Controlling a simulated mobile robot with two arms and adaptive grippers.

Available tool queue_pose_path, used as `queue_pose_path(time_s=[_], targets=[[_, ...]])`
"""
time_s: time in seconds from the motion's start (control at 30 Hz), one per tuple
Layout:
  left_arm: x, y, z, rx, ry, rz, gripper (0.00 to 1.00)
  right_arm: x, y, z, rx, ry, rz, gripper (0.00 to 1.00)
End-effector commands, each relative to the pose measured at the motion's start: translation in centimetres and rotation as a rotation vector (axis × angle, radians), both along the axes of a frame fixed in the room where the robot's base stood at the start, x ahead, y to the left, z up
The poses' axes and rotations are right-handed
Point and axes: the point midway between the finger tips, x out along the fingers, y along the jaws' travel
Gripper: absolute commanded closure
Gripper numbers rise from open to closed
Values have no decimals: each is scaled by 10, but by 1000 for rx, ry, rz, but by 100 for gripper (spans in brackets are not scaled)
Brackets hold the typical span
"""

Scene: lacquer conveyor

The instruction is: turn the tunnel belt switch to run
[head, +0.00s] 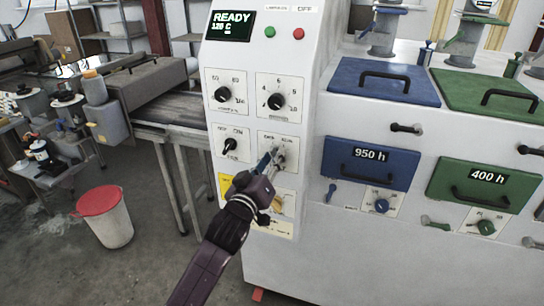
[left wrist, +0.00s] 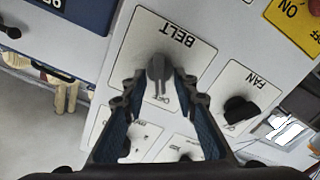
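The belt switch is a grey knob (left wrist: 158,70) on a white plate lettered BELT (left wrist: 181,37), upside down in the left wrist view. Its narrow handle lies along the line to the OFF lettering; which end points is unclear. In the head view its plate (head: 291,144) sits on the white control panel, with the knob partly hidden by my gripper. My left gripper (head: 269,161) is at this knob. In the left wrist view its two fingertips (left wrist: 159,87) are apart, one on each side of the knob, with gaps showing. My right gripper is not in view.
The black fan knob (left wrist: 239,109) is beside the belt plate; it also shows in the head view (head: 229,146). Two dial knobs (head: 222,94) (head: 277,101) are above. The display (head: 229,25) reads READY. Blue (head: 370,163) and green (head: 484,184) drawers are right.

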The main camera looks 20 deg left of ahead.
Motion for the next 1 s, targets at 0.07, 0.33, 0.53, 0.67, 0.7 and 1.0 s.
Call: queue_pose_path(time_s=[0.07,0.33,0.53,0.67,0.7,1.0], targets=[[3,0,0,0,1,0,73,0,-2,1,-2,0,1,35],[4,0,0,-1,1,-1,73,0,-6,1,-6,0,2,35],[4,0,-1,0,1,0,95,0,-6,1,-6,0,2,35],[4,0,-1,0,1,0,100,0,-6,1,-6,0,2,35],[4,0,-1,0,1,0,100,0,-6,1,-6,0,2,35],[4,0,0,35,1,0,100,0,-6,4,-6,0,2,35]])
